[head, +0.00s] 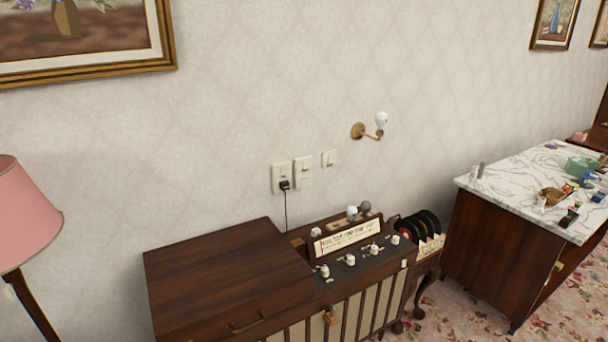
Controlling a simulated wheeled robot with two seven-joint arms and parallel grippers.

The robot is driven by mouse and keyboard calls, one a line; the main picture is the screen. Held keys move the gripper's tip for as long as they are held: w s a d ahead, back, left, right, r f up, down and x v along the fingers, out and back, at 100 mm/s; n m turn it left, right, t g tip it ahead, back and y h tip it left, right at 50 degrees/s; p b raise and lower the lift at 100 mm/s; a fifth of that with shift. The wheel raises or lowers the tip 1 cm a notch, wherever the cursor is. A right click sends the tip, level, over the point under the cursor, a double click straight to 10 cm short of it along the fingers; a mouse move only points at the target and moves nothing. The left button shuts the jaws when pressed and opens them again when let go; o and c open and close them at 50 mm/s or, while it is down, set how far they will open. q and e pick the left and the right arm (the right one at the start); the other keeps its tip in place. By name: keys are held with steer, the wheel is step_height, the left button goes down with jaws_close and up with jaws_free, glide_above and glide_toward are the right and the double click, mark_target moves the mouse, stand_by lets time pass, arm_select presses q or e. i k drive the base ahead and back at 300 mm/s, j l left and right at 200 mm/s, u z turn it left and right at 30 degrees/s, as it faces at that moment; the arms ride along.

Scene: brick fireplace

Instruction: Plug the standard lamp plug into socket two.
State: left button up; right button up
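A row of white wall plates sits on the wall above a wooden radio cabinet. The left plate (279,171) has a black plug (285,185) in its lower part, with a dark cord hanging down behind the cabinet. The middle plate (303,172) has nothing plugged in that I can see. A smaller plate (329,159) is to its right. I cannot read any numbers on them. A standard lamp (25,215) with a pink shade stands at the left edge, partly cut off. I cannot tell which appliance the black plug belongs to. Neither gripper is in view.
The radio cabinet (215,265) stands against the wall below the plates, with knobs and a lettered dial on top. Records (418,226) stand to its right. A marble-topped cabinet (520,172) holds small items. A brass wall light (369,129) sticks out above.

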mark_target(315, 232)
steer(key=i+j, duration=0.15)
steer(key=i, duration=1.05)
steer(key=z, duration=1.15)
